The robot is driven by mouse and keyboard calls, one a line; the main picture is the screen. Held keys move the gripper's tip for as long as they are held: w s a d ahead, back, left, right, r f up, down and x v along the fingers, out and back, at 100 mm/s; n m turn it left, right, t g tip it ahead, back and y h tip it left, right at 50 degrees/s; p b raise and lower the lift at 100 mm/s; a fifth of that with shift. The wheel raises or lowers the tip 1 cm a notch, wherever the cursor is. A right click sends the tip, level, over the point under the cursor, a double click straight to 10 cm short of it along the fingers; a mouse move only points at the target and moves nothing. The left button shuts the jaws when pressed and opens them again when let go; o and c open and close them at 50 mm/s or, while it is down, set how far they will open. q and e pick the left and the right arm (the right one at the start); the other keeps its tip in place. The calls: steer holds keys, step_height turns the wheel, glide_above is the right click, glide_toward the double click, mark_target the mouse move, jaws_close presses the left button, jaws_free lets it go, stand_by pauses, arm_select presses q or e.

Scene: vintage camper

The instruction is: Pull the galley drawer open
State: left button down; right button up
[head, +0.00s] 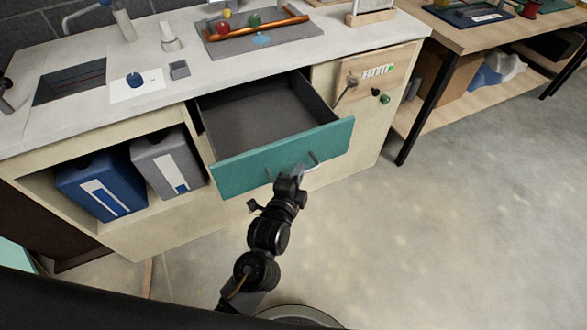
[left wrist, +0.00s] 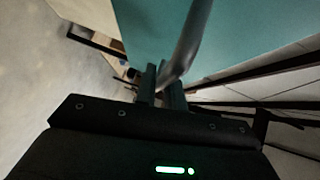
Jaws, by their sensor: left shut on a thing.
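The galley drawer (head: 235,172) has a teal front and a dark, empty inside. It stands well out from the pale cabinet under the counter. A curved bar handle (head: 312,160) sits on its front. My left gripper (head: 292,174) is at the handle, with its fingers shut around the bar. In the left wrist view the grey handle bar (left wrist: 190,45) runs down between the two fingers (left wrist: 160,85), with the teal drawer front (left wrist: 150,30) behind it. My right gripper is not in view.
A blue container (head: 90,190) and a grey container (head: 165,165) stand in the open shelf left of the drawer. A panel with knobs (head: 365,80) is to its right. A workbench (head: 480,35) stands at the right. The floor (head: 430,230) in front is clear.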

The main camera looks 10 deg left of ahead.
arm_select(q)
steer(key=shift+f, duration=0.1)
steer(key=c, duration=1.5)
jaws_free()
steer(key=v, duration=1.1)
